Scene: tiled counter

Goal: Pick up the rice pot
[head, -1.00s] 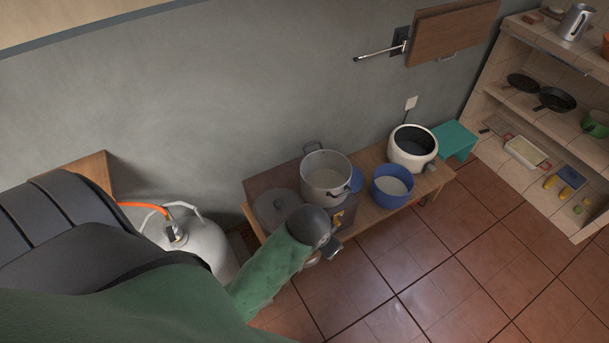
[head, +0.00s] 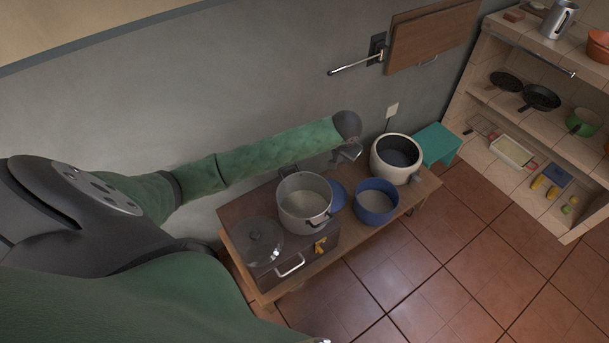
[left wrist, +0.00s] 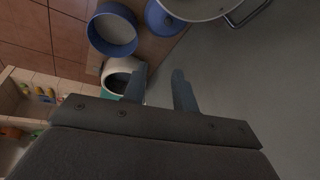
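A large grey metal pot (head: 304,222) with side handles stands on the stove, open, with pale contents. A blue pot (head: 376,218) with pale contents stands on the bench to its right and also shows in the left wrist view (left wrist: 91,34). A white round cooker (head: 376,160) with a dark inside stands further right. I cannot tell for sure which is the rice pot. My left gripper (head: 350,155) is above and behind the pots, near the wall. In the left wrist view its two fingers (left wrist: 158,78) are apart and empty. My right gripper is not in view.
The stove (head: 290,272) and a glass lid (head: 262,236) sit at the bench's left. A blue lid (head: 338,192) lies between the two pots. A teal stool (head: 437,143) and shelves (head: 515,105) are at the right. The tiled floor in front is clear.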

